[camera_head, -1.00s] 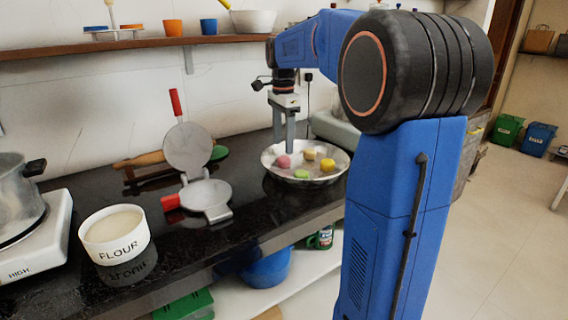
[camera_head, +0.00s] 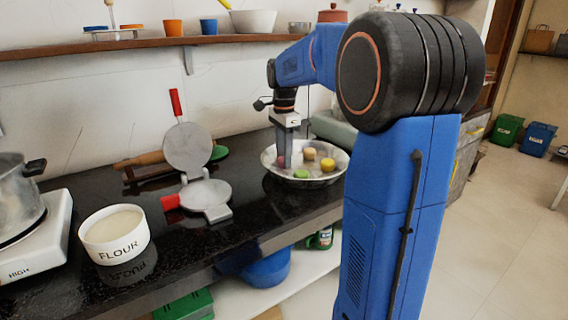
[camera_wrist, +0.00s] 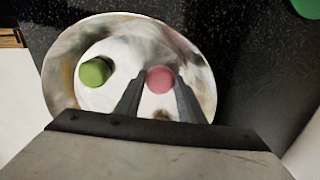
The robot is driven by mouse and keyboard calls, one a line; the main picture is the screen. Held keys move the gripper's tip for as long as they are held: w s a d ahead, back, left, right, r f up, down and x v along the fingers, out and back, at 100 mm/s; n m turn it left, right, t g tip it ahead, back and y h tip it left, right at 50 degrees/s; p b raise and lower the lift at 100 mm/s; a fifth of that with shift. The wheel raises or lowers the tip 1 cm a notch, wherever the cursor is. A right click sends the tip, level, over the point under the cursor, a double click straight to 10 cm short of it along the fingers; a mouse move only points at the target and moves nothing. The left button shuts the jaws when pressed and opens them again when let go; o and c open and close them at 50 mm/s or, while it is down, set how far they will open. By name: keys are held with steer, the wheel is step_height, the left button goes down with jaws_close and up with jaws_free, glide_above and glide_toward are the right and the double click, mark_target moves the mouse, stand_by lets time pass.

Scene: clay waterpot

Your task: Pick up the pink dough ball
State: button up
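The pink dough ball (camera_wrist: 160,79) lies in the metal bowl (camera_wrist: 62,92) on the dark counter. In the wrist view my gripper (camera_wrist: 159,82) has its fingers apart, one on each side of the ball near the tips. A small gap shows at the left; the right finger is close to the ball or touching it. In the head view my gripper (camera_head: 288,160) reaches down into the bowl (camera_head: 337,171), and its fingers hide most of the pink ball (camera_head: 281,162).
A green dough ball (camera_head: 301,174), a pale one (camera_head: 309,154) and a yellow one (camera_head: 327,165) share the bowl. A metal press (camera_head: 205,194) with red handles, a flour bowl (camera_head: 114,235) and a pot (camera_head: 18,195) stand to the left. A shelf (camera_head: 150,43) runs above.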

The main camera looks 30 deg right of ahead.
steer(key=shift+r, duration=0.15)
step_height(320, 180, up, 10)
steer(key=shift+f, duration=0.15)
stand_by(0.5)
steer(key=shift+o, duration=0.4)
